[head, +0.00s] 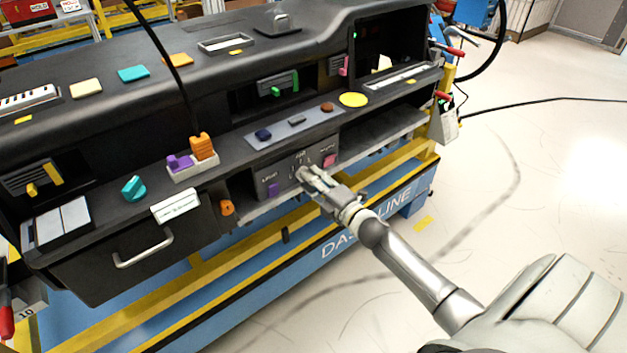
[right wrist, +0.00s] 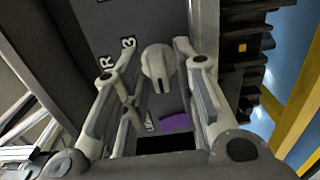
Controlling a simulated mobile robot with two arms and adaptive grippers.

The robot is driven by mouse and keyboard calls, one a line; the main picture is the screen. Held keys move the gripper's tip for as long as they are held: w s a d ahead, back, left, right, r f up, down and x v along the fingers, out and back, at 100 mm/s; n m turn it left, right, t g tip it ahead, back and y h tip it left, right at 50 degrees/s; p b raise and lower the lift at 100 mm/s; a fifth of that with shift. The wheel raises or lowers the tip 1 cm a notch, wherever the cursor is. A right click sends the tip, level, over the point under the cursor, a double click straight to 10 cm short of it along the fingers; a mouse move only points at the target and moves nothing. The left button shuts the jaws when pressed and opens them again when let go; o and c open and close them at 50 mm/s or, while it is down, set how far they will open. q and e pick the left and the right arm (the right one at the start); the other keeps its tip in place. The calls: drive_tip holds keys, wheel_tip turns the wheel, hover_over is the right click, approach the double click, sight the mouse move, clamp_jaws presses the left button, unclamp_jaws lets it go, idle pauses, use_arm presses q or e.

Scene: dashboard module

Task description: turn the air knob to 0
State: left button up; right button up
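The air knob (right wrist: 158,66) is a grey rounded knob with a raised ridge on a dark grey panel (right wrist: 105,30). In the right wrist view it sits between the two fingertips of my right gripper (right wrist: 157,52). The fingers are apart, with gaps beside the knob, so the gripper looks open around it. A white "R" and a "3" show on the panel to the left of the knob; other dial marks are hidden. In the head view my right gripper (head: 308,176) is at the panel's front and hides most of the knob. My left gripper is not in view.
A purple button (head: 273,189) and a pink button (head: 329,161) flank the knob on the panel. An orange knob (head: 227,208) is further left, beside a drawer with a handle (head: 143,250). A yellow rail (head: 195,262) runs below. The floor at right is clear.

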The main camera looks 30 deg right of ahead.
idle(0.3)
drive_tip(key=s, duration=0.8)
drive_tip(key=s+d, duration=0.1)
drive_tip(key=s, duration=0.3)
idle(0.3)
